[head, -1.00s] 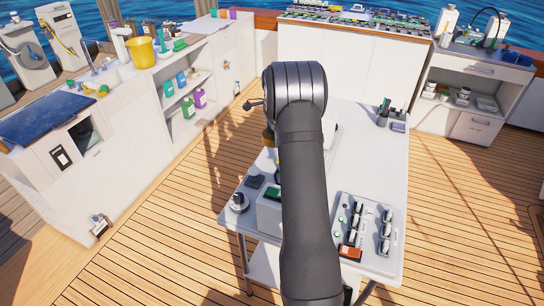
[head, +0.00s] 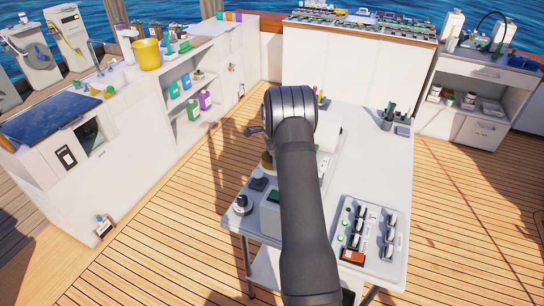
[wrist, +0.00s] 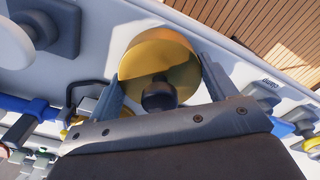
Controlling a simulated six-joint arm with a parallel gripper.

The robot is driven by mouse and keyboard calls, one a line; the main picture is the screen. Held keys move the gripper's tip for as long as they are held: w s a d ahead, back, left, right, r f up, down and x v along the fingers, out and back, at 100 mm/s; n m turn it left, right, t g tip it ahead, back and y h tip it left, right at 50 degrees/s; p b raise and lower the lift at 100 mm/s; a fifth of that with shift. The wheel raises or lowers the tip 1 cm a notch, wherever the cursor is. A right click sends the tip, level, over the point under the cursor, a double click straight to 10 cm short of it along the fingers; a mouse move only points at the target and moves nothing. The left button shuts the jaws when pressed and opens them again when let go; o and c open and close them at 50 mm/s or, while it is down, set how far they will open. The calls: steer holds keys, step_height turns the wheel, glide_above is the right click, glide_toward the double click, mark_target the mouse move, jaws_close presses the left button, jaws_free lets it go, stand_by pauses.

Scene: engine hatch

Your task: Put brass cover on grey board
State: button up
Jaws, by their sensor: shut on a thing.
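My gripper (wrist: 165,92) has a finger on each side of a round brass cover (wrist: 180,52) and is shut on it. The cover has a dark knob (wrist: 159,94) facing the wrist camera. In the head view a small part of the brass cover (head: 266,160) shows left of my arm, which hides the gripper. A pale grey board (head: 349,222) with rows of dark switches, green buttons and a red-orange block lies at the table's right front. I cannot tell whether this is the grey board of the task. Whether the cover touches anything below is unclear.
The white table (head: 372,160) has a bare stretch right of my arm. Blue and yellow parts lie near the gripper in the wrist view.

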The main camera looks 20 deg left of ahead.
steer(key=o, duration=1.1)
steer(key=shift+c, duration=0.2)
step_height(320, 180, up, 12)
steer(key=shift+r, duration=0.1)
step_height(320, 180, down, 12)
steer(key=shift+f, duration=0.2)
steer(key=shift+r, duration=1.85)
